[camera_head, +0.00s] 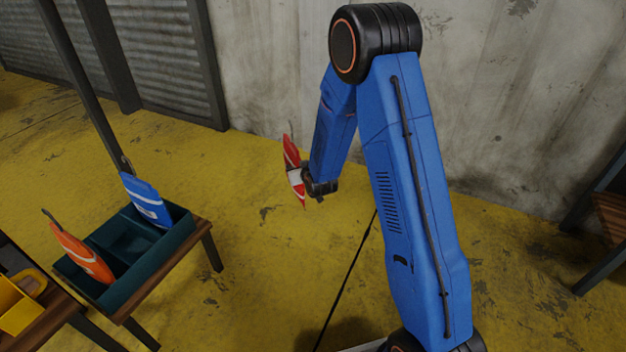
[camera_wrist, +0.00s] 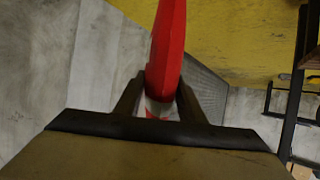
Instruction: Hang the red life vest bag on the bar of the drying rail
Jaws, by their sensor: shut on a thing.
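The red life vest bag (camera_head: 294,170) is red with a pale band and hangs in the air at the end of my blue arm in the head view. My gripper (camera_head: 312,184) is shut on it, partly hidden behind my forearm. In the wrist view the bag (camera_wrist: 169,50) rises between the two dark fingers (camera_wrist: 160,105), its pale part low between them. The bag is clear of the floor and of the furniture. I cannot make out the drying rail's bar for certain in either view.
A teal divided bin (camera_head: 118,298) on a wooden bench at left holds a blue bag (camera_head: 146,201) and an orange bag (camera_head: 82,254). A yellow container (camera_head: 18,306) stands at the left edge. A dark-framed wooden rack (camera_head: 608,215) is at right. Yellow floor lies open between.

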